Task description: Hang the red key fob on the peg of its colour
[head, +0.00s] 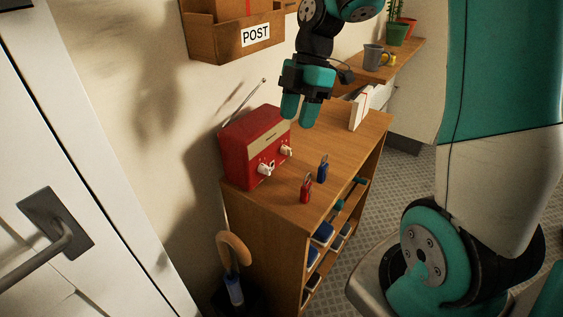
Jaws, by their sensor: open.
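The red key fob (306,193) stands on the wooden cabinet top near its front left part, with a grey loop at its upper end. A blue key fob (323,171) stands just behind and to the right of it. My gripper (297,113) is open and empty, with teal fingers pointing down. In the picture it is above the fobs, beside the red radio's right end, and apart from both fobs. I cannot make out any coloured pegs in this view.
A red radio (247,143) with an aerial stands at the cabinet's left. White upright items (358,110) stand at its back right. A wooden POST box (232,38) hangs on the wall. The cabinet top (345,140) is bare between the fobs and the white items.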

